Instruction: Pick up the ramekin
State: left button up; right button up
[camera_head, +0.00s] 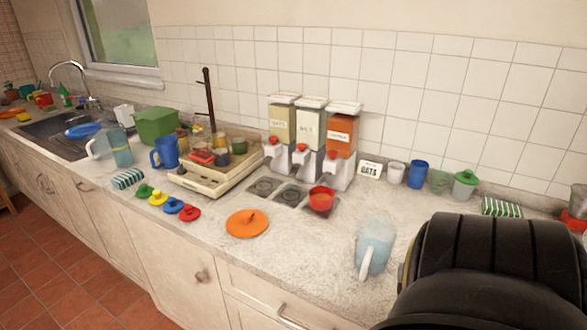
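A small red bowl (321,199), the thing that looks most like a ramekin, stands under the right-hand dispenser, by the dark square plates on the counter. I cannot tell for certain that it is the ramekin, as small cups and pots also stand nearby. Neither gripper shows in this view. A large black part of my own arm fills the lower right corner and hides the counter behind it.
Three dispensers (308,130) stand behind the bowl. An orange lid (247,223) lies to its left and a pale blue jug (375,246) stands to its right, near the front edge. A cream tray (190,187) holds several small pots. Counter between lid and jug is clear.

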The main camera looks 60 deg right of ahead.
aim_at(321, 198)
jog(key=i, duration=0.95)
jog(key=z, duration=1.95)
